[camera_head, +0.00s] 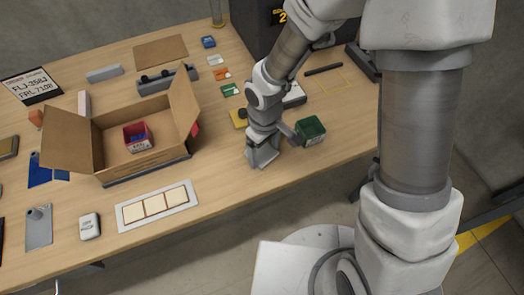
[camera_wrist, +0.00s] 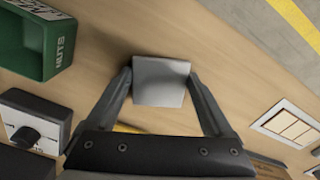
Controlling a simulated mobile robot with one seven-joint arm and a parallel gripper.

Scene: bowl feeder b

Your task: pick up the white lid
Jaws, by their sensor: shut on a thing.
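The white lid (camera_wrist: 160,82) is a pale grey-white, roughly square piece. In the wrist view it sits between the two fingers of my gripper (camera_wrist: 160,90), which are shut on its left and right sides. In the head view my gripper (camera_head: 263,152) points down near the table's front edge, with the pale lid (camera_head: 262,158) at its tip. I cannot tell whether the lid touches the table or is slightly above it.
A green bin marked NUTS (camera_wrist: 50,45) stands close by, right of my gripper in the head view (camera_head: 310,130). A white tray with cream squares (camera_head: 125,228) lies front left. An open cardboard box (camera_head: 115,165) with a red bin (camera_head: 138,137) stands behind it.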

